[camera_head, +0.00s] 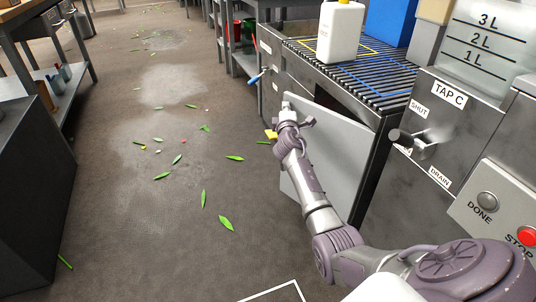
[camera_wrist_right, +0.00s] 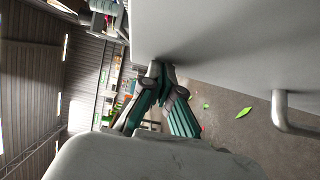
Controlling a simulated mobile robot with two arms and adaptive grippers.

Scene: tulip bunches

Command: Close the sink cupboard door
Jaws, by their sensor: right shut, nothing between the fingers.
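The sink cupboard door (camera_head: 335,155) is a plain light grey panel standing ajar below the ribbed drainer, with a dark gap behind its top edge. My right gripper (camera_head: 288,108) is at the door's far left upper edge, with its arm crossing in front of the panel. In the right wrist view the shut, empty fingers (camera_wrist_right: 163,78) are beside the edge of the door panel (camera_wrist_right: 235,45); I cannot tell whether they touch it. A metal bar handle (camera_wrist_right: 283,112) shows on the panel there. My left gripper is not in view.
A white bottle (camera_head: 340,32) stands on the ribbed drainer (camera_head: 365,75). The tap lever (camera_head: 415,141) and a panel with DONE and STOP buttons (camera_head: 488,202) are at the right. Green leaves (camera_head: 225,223) lie scattered on the open floor (camera_head: 150,220).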

